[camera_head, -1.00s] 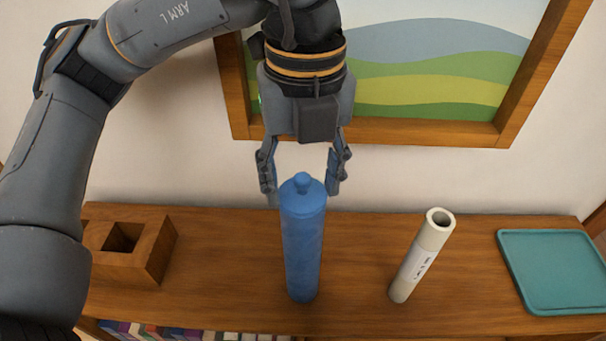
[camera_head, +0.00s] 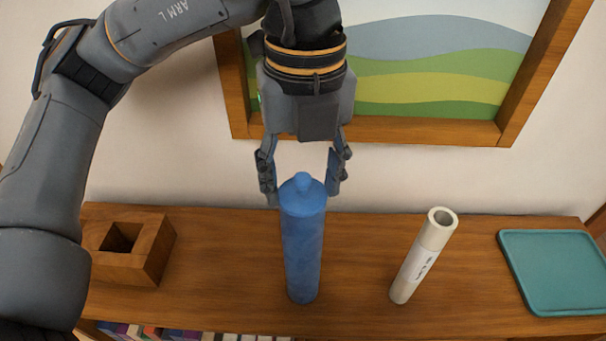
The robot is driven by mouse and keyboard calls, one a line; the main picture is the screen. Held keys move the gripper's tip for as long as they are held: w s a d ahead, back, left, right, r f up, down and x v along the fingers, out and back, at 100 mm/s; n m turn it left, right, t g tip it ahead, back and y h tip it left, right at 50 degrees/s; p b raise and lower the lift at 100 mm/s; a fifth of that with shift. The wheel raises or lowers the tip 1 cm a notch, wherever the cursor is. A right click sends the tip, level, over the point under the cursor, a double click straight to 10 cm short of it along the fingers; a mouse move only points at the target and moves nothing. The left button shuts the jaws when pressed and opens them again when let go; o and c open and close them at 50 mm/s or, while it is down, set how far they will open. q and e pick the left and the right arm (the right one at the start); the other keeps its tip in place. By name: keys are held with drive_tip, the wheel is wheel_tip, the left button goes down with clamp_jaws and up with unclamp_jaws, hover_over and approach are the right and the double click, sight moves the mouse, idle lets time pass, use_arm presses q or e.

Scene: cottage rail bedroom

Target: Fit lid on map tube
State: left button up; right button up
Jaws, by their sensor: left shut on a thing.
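A tall blue map tube (camera_head: 302,255) stands upright on the wooden shelf top. Its blue lid (camera_head: 302,198), with a small round knob, sits on the tube's top end. A thin seam shows below the lid, and I cannot tell how tightly it is seated. My left gripper (camera_head: 303,190) comes down from above and is shut on the lid, with one finger on each side. The fingertips partly pass behind the lid's edges. My right gripper is not in view.
A cream tube with an open top (camera_head: 424,255) stands to the right of the blue tube. A teal tray (camera_head: 553,272) lies at the far right. A wooden block with a square hole (camera_head: 150,262) is at the left. A framed picture (camera_head: 430,130) hangs behind.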

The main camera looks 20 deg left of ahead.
use_arm(q)
drive_tip(key=o, duration=1)
wheel_tip(320, 180, up, 12)
drive_tip(key=shift+d+r, duration=0.1)
